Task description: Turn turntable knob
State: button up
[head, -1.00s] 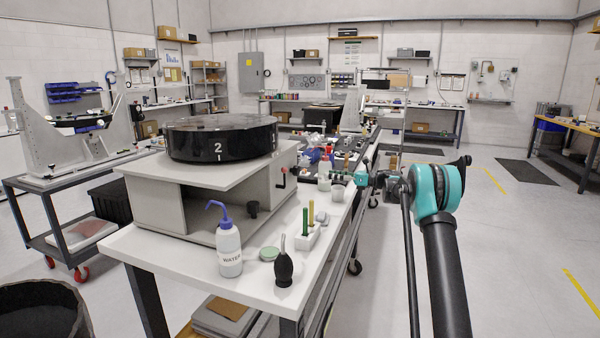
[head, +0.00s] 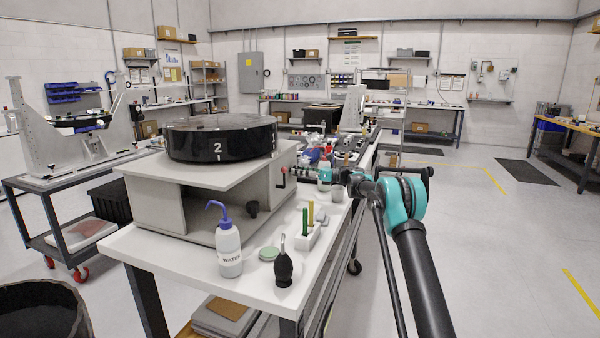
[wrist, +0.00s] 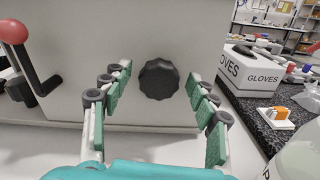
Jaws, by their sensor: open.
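A black fluted knob (wrist: 158,79) is on the upright grey face of the turntable housing in the wrist view. My gripper (wrist: 161,92) is open, with its two green-padded fingers on either side of the knob and a visible gap to each side. I cannot tell how far the fingertips are from the face. In the head view, the black round turntable (head: 222,138) marked 2 sits on the grey housing (head: 160,205). My gripper is small and partly hidden behind my arm to the right of the housing. This knob cannot be clearly made out in the head view.
A crank with a red ball (wrist: 14,31) is left of the knob; it also shows in the head view (head: 281,178). A gloves box (wrist: 250,75) stands to the right. A water bottle (head: 228,245) and black blower (head: 284,268) stand on the bench front.

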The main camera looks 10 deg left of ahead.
jog(key=c, duration=1.2)
jog(key=shift+o, duration=0.2)
